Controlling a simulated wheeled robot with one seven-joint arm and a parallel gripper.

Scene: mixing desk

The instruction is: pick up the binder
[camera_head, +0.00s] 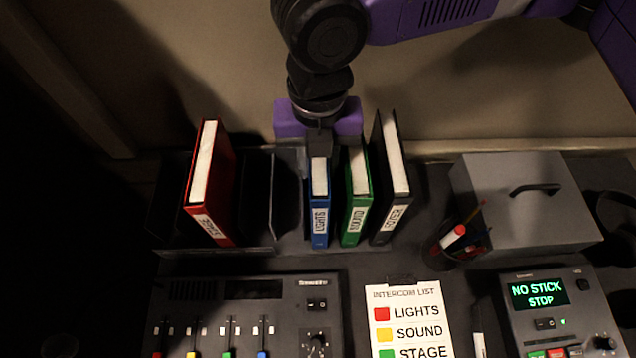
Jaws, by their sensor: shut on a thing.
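Several binders stand in a dark rack. The blue binder (320,210) stands upright, with a white label on its spine. My gripper (320,150) points down at its top edge and is shut on it; the fingertips are partly hard to make out against the dark. The green binder (356,205) stands close to its right, and a black binder (391,190) leans a little to the right of that. A red binder (210,190) leans at the left end of the rack (215,251), apart from the others.
Empty dark slots lie between the red and blue binders. A grey box with a handle (525,205) and a pen cup (457,245) stand to the right. In front are a mixer (245,315), an intercom list (408,320) and a device with a green display (560,315). A wall rises behind.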

